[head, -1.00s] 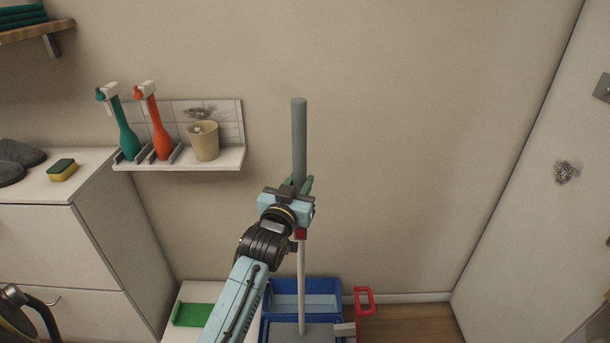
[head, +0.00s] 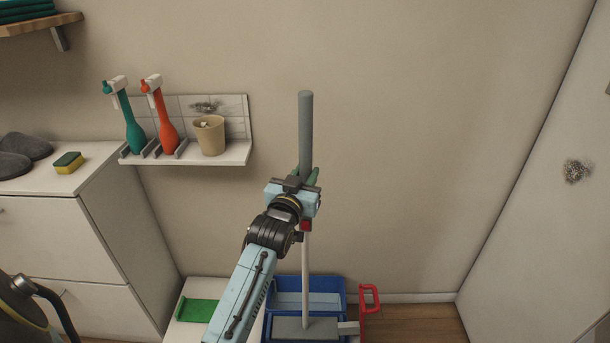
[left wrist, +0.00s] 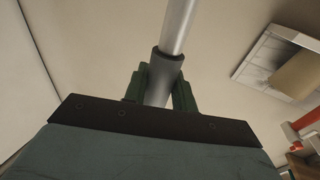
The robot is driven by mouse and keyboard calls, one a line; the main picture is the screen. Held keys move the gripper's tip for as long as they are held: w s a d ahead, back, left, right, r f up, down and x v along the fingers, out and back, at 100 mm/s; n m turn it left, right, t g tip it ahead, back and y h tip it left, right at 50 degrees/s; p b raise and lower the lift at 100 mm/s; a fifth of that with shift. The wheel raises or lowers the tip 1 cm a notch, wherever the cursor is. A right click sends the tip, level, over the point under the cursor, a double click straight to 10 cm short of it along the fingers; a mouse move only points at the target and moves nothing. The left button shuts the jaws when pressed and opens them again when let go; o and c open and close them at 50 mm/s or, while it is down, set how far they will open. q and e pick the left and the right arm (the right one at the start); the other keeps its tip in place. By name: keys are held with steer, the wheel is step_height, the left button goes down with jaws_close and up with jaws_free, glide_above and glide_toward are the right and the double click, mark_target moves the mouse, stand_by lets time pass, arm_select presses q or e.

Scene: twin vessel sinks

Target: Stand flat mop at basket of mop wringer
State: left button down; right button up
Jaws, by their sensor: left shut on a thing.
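The flat mop (head: 306,125) stands nearly upright in the head view, with a grey grip on top and a pale pole below. My left gripper (head: 306,178) is shut on the grey grip; the left wrist view shows its green fingers (left wrist: 160,88) on both sides of the handle (left wrist: 178,30). The mop's flat grey head (head: 305,328) is at the blue mop wringer (head: 335,288), in front of its blue basket part. I cannot tell whether it touches the wringer. The wringer has a red handle (head: 370,298). My right gripper is not in view.
A wall shelf (head: 190,155) with a teal bottle (head: 133,130), an orange bottle (head: 163,128) and a beige cup (head: 209,136) is left of the mop. A white cabinet (head: 120,225) stands at left. A green tray (head: 198,310) lies beside the wringer. Floor shows at right.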

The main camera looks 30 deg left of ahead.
arm_select(q)
steer(key=shift+r, duration=0.1)
steer(key=shift+f+b, duration=2.8)
steer(key=shift+f, duration=1.5)
steer(key=shift+a+f, duration=0.1)
steer(key=shift+f, duration=0.1)
steer(key=shift+f, duration=0.4)
steer(key=shift+a+f, duration=0.1)
